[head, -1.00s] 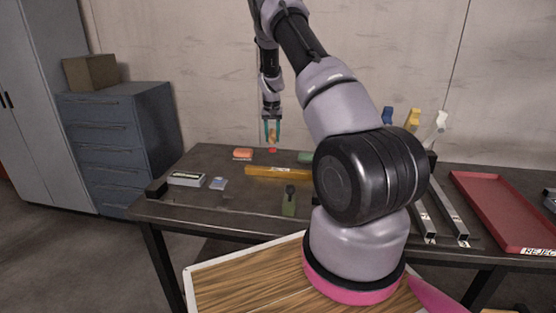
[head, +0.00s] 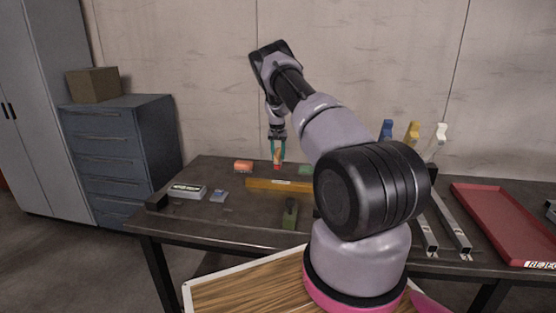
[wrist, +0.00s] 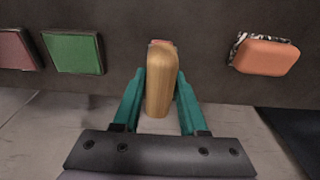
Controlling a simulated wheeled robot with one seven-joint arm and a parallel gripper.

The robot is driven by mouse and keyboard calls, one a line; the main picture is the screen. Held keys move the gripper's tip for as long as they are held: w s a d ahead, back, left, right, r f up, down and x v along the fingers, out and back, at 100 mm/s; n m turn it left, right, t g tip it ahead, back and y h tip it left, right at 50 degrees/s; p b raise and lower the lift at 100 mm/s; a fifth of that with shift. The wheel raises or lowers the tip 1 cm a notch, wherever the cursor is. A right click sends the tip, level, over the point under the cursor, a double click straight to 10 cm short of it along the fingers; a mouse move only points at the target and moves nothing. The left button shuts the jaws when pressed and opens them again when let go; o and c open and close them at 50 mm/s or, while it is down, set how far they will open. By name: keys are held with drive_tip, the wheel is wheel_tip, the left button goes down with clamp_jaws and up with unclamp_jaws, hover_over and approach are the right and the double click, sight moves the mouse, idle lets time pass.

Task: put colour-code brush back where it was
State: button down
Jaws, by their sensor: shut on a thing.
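My gripper (head: 277,152) is shut on the colour-code brush, over the back part of the dark table (head: 232,212). The brush has a pale wooden handle (wrist: 162,85), upright between the teal fingers in the wrist view. Its red lower end (head: 277,167) shows below the fingers in the head view. Whether that end touches the table I cannot tell. An orange block (head: 243,166) lies left of the gripper; it is at the right in the wrist view (wrist: 267,57). A green pad (head: 305,170) lies right of the gripper, and a dark red pad (wrist: 17,50) is beside it in the wrist view.
A yellow bar (head: 268,184) lies in front of the gripper, with a green bottle-like item (head: 290,214) nearer. A grey-white device (head: 187,191) and a blue packet (head: 218,196) are at the left. A red tray (head: 500,215) is at the right.

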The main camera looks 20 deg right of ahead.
drive_tip(key=shift+f, duration=0.95)
drive_tip(key=shift+c, duration=2.2)
unclamp_jaws()
drive_tip(key=shift+f, duration=0.15)
